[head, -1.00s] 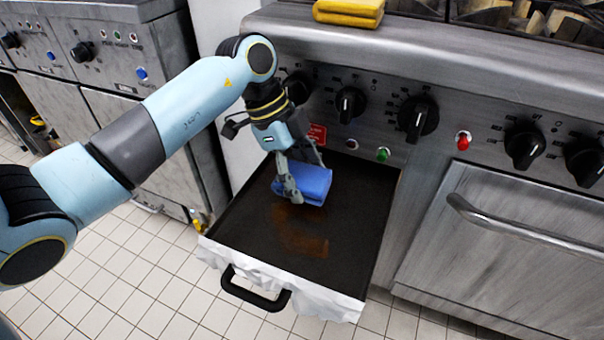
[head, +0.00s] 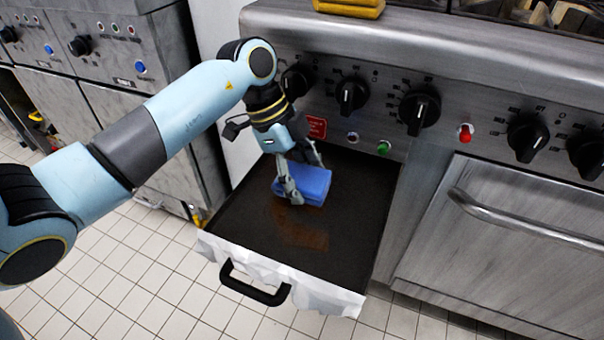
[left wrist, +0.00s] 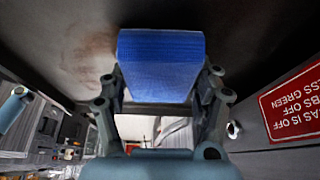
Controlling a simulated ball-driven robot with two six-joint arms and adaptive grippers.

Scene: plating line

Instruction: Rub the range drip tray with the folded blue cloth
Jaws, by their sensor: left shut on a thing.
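The folded blue cloth (head: 308,184) is in the drip tray, toward the back. My left gripper (head: 292,186) is shut on it, with fingers on both sides; the cloth also shows between the fingers in the left wrist view (left wrist: 160,62). The range drip tray (head: 345,215) is pulled out of the range, dark inside, with a white lined front edge and a black handle (head: 254,284). A brown stain (head: 305,236) lies on the tray floor in front of the cloth; a brownish smear (left wrist: 92,55) shows beside the cloth in the left wrist view. My right gripper is not in view.
The range front with black knobs (head: 419,108), a green button (head: 384,147) and a red sign (head: 316,127) rises behind the tray. A yellow folded cloth (head: 349,7) lies on the range ledge. An oven handle (head: 525,222) sticks out at right.

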